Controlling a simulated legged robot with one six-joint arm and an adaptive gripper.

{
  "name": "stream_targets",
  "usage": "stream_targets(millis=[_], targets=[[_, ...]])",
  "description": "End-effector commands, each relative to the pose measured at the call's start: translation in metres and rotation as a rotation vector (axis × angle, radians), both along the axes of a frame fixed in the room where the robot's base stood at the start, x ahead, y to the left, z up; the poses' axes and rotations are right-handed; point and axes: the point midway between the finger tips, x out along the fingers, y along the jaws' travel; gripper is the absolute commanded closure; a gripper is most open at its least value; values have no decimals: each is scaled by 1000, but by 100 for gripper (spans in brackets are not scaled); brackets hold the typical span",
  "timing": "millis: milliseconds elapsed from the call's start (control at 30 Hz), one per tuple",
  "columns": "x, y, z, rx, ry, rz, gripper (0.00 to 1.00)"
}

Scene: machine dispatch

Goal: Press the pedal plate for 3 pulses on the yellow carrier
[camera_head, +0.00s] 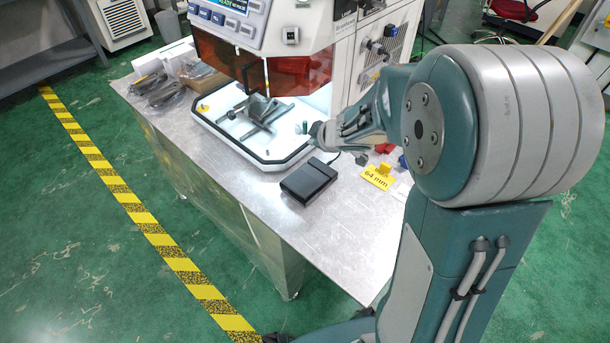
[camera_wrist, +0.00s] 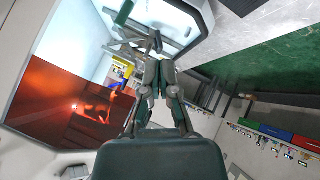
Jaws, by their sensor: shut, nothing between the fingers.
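A black pedal plate (camera_head: 309,181) lies on the metal table, in front of the white machine tray. My gripper (camera_head: 318,132) is above and behind the pedal, near the tray's right edge, and looks apart from the pedal. In the wrist view my gripper (camera_wrist: 156,72) has its fingers together, with nothing between them. A yellow piece with a "64 mm" label (camera_head: 380,176) stands on the table right of the pedal. A small yellow piece (camera_head: 203,107) sits at the tray's left edge. I cannot tell which one is the carrier. The pedal is not clear in the wrist view.
The machine (camera_head: 300,40) has an orange guard and a display. A grey fixture (camera_head: 258,110) stands in its white tray (camera_head: 262,157). Red and blue pieces lie beyond the yellow label. Dark cables (camera_head: 160,88) lie at the table's left. The table front (camera_head: 240,195) is bare.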

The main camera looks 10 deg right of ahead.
Motion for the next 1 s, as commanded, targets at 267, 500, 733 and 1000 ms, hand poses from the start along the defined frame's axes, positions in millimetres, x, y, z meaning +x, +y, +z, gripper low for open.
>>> stream_targets(millis=[267, 500, 733, 1000], targets=[[0, 8, -19, 20, 36, 77, 100], [0, 8, -19, 19, 36, 76, 100], [-1, 10, -34, 23, 38, 76, 100], [-4, 13, -66, 22, 40, 76, 100]])
